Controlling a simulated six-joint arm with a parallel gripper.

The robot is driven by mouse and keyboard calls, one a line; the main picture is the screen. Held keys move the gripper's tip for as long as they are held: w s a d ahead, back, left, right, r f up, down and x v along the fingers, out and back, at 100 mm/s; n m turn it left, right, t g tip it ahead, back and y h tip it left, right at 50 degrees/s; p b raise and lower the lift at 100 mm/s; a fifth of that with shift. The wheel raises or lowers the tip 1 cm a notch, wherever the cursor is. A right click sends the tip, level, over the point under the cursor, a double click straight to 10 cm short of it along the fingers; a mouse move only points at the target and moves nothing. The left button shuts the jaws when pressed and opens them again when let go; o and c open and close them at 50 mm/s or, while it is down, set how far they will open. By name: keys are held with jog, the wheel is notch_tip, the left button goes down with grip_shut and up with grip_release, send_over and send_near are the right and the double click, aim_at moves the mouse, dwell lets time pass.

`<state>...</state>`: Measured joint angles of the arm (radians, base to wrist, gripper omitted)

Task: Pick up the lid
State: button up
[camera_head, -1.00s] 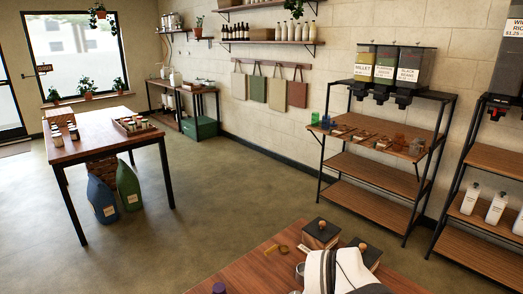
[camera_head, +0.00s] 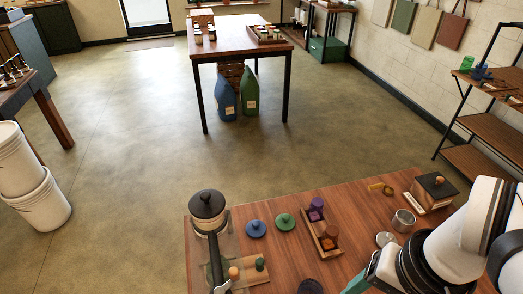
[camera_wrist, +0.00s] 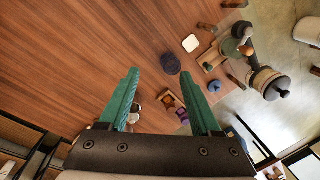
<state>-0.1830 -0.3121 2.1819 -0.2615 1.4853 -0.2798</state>
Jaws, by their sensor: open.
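Several round lid-like discs lie on the wooden table (camera_head: 350,200): a blue one with a knob (camera_head: 256,228), a green one with a knob (camera_head: 285,221), a dark one (camera_head: 310,286) at the bottom edge and a silvery one (camera_head: 386,239) beside an open metal cup (camera_head: 403,220). I cannot tell which is the task's lid. In the wrist view the dark disc (camera_wrist: 171,64) and the blue disc (camera_wrist: 214,87) show beyond the fingertips. My gripper (camera_wrist: 162,74) is open and empty, its teal fingers above the table. In the head view only part of it shows at the bottom.
A dark-topped canister (camera_head: 207,204) stands at the table's left edge. A wooden tray (camera_head: 320,236) holds purple and brown pieces. A dark-topped box (camera_head: 433,190) stands at the right. Stacked white buckets (camera_head: 38,200) stand on the floor. Bare tabletop lies left in the wrist view.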

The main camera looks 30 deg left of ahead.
jog(key=w+a+r+n, duration=0.4)
jog(key=w+a+n, duration=0.1)
jog(key=w+a, duration=0.2)
notch_tip(320, 180, up, 4)
jog(key=n+y, duration=0.1)
jog(key=n, duration=1.2)
send_over(206, 195)
jog(key=d, duration=0.5)
jog(key=x, duration=1)
jog(key=a+x, duration=0.1)
jog(key=x, duration=0.5)
jog(key=shift+r, duration=0.15)
grip_shut()
